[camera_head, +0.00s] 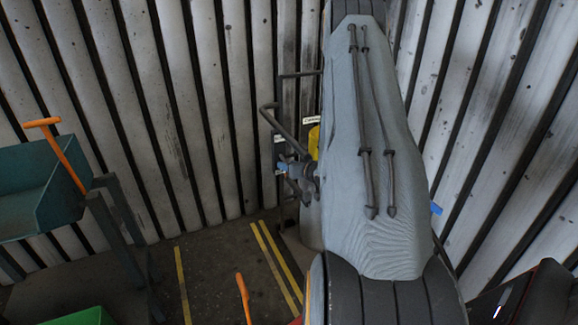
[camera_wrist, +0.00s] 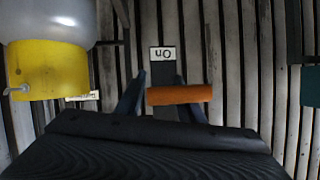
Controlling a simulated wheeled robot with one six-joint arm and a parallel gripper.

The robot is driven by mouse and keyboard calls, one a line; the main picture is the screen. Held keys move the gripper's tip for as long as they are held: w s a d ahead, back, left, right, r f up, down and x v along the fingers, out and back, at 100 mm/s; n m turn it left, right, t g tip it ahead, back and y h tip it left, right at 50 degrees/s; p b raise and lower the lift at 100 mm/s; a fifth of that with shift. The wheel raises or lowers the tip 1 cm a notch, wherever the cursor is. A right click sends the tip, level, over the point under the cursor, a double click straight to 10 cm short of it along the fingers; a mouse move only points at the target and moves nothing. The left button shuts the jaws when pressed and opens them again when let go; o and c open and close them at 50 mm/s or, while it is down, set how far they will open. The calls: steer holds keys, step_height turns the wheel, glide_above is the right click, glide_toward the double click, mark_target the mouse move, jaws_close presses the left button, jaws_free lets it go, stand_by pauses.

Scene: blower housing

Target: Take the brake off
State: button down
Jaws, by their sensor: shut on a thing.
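In the wrist view an orange grip (camera_wrist: 180,94) lies crosswise between the two blue-grey fingers of my gripper (camera_wrist: 160,82), which is shut on it. A dark upright bar shows behind the grip, with a white label (camera_wrist: 163,53) reading "On", upside down in this view. I cannot tell whether the label is on the bar or behind it. In the head view my grey-covered arm reaches toward the back wall and hides much of the spot. Small dark and blue parts show at its left edge, too small to tell apart.
A yellow band (camera_wrist: 48,70) on a pale rounded body (camera_wrist: 55,20) is close at the left in the wrist view. In the head view a teal cart (camera_head: 40,190) with an orange handle (camera_head: 60,150) stands left. Yellow lines mark the open floor (camera_head: 220,265).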

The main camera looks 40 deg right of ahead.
steer(key=shift+s+a+f, duration=0.2)
steer(key=shift+a+f, duration=0.05)
stand_by(0.9)
steer(key=c, duration=1)
jaws_free()
steer(key=shift+s+d, duration=0.1)
steer(key=shift+d, duration=0.1)
steer(key=shift+c, duration=0.2)
steer(key=o, duration=0.3)
steer(key=shift+r, duration=0.1)
steer(key=shift+o, duration=0.4)
steer(key=shift+w+a+r, duration=0.1)
steer(key=shift+w, duration=0.1)
steer(key=shift+s, duration=0.1)
steer(key=v, duration=0.7)
steer(key=shift+s+b, duration=0.3)
steer(key=shift+b, duration=0.15)
steer(key=shift+r, duration=0.1)
